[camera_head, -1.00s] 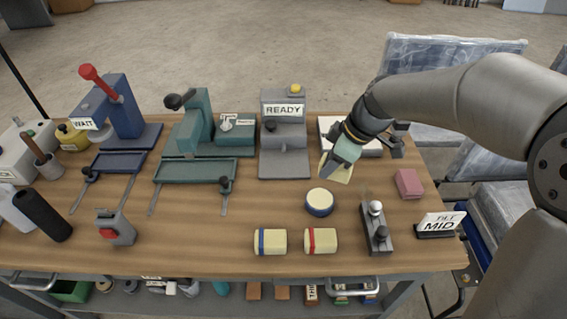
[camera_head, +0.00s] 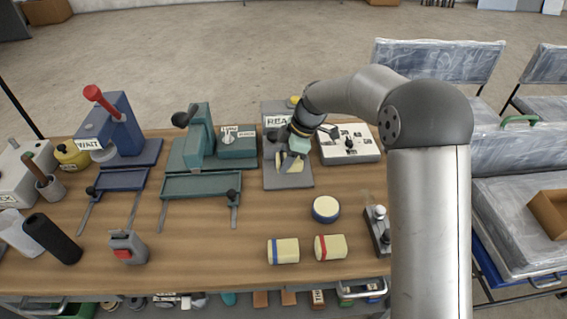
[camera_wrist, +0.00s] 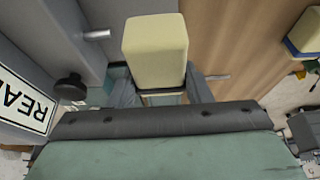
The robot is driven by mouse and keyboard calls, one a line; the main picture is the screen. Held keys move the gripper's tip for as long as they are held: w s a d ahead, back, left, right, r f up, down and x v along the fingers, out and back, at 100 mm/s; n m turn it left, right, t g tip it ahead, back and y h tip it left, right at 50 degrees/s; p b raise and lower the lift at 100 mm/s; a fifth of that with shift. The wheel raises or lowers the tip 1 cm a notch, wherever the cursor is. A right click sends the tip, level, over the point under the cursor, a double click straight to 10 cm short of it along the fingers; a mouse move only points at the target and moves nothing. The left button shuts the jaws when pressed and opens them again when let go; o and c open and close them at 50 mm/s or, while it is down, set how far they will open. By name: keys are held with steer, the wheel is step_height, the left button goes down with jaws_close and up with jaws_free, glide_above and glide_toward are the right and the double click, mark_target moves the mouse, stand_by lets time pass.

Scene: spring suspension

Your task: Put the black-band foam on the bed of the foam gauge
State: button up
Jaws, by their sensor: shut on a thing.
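My gripper (camera_head: 294,148) is shut on a cream foam block (camera_head: 290,164), which also shows in the wrist view (camera_wrist: 155,48). A dark band shows at the block's gripper end in the wrist view; the fingers partly hide it. The grey foam gauge stands at the back middle, with a READY sign (camera_head: 277,120) partly covered by my gripper. Its flat grey bed (camera_head: 288,182) lies under the block in the head view. I cannot tell whether the block touches the bed.
A teal device (camera_head: 200,185) is left of the gauge, a white box (camera_head: 350,155) right. My arm hides the table's right end.

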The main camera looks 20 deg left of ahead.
mark_target(284, 176)
steer(key=shift+w+a+f, duration=0.2)
steer(key=shift+w+f, duration=0.15)
steer(key=shift+f, duration=0.15)
steer(key=shift+w+a+f, duration=0.15)
steer(key=shift+w+f, duration=0.2)
steer(key=shift+f, duration=0.1)
steer(key=shift+w+f, duration=0.1)
steer(key=shift+f, duration=1.7)
steer(key=o, duration=1)
